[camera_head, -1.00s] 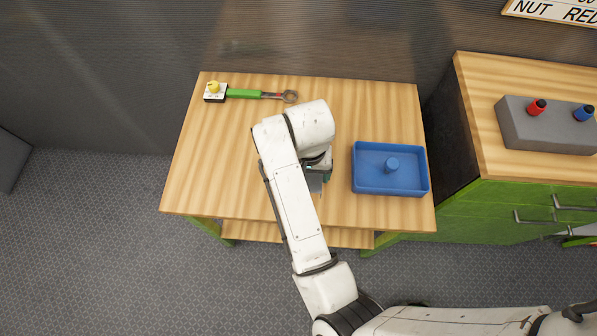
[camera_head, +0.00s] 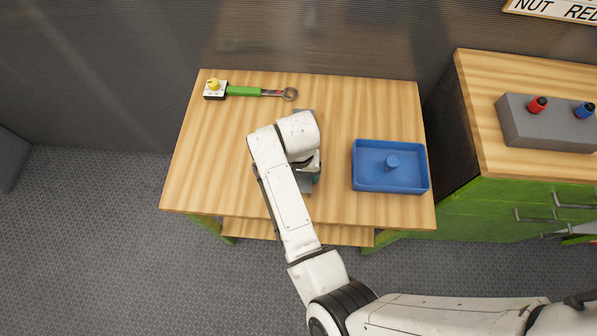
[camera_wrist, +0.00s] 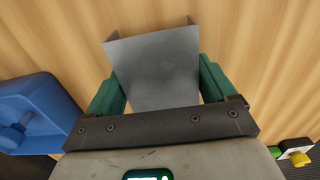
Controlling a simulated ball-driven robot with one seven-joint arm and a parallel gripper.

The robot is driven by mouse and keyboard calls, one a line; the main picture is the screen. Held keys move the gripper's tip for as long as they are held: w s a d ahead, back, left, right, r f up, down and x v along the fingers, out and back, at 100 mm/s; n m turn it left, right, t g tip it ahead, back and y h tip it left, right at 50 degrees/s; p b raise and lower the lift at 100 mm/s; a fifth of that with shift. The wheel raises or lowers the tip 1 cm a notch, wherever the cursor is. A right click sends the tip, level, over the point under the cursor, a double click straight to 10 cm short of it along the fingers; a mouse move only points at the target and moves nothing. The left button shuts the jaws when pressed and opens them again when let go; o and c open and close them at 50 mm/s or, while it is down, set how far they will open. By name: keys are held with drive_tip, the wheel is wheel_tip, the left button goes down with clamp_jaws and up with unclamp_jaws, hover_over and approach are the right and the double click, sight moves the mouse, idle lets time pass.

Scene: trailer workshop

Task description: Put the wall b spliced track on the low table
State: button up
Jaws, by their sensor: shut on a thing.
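The track is a grey metal channel (camera_wrist: 158,68) with raised side edges. In the wrist view my gripper (camera_wrist: 160,76) is shut on it, one green finger on each side. In the head view my gripper (camera_head: 314,172) is mostly hidden under my arm. Two grey ends of the track (camera_head: 305,186) show above and below my wrist, over the middle of the low wooden table (camera_head: 235,165). I cannot tell whether the track touches the tabletop or hangs slightly above it.
A blue tray (camera_head: 356,182) with a blue peg stands on the table's right side. A green-handled wrench (camera_head: 245,91) and a small box with a yellow button (camera_head: 213,89) lie at the back left. A green cabinet (camera_head: 480,205) stands to the right. The table's left part is clear.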

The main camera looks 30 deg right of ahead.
drive_tip(key=o, duration=1)
wheel_tip(320, 180, up, 12)
drive_tip(key=s+d+r+n+t+h, duration=0.1)
drive_tip(key=s+d+n+h, duration=0.15)
drive_tip(key=d, duration=0.55)
drive_tip(key=s+d+r+n+t+h, duration=0.1)
drive_tip(key=s+d, duration=0.2)
drive_tip(key=d, duration=0.6)
drive_tip(key=s+a+f+n+y, duration=0.1)
drive_tip(key=s+a+f, duration=0.1)
drive_tip(key=s, duration=0.3)
drive_tip(key=s+a+f+n+y, duration=0.1)
drive_tip(key=s+a+f, duration=0.1)
drive_tip(key=s, duration=0.3)
drive_tip(key=s+a+f+n+g+y, duration=0.1)
drive_tip(key=s+a+f, duration=0.1)
drive_tip(key=s+a, duration=0.1)
drive_tip(key=shift+s+a+f, duration=0.1)
drive_tip(key=shift+s+a, duration=0.1)
drive_tip(key=shift+s, duration=0.25)
drive_tip(key=shift+s+a+f, duration=0.1)
drive_tip(key=shift+s+a, duration=0.05)
drive_tip(key=shift+s, duration=0.3)
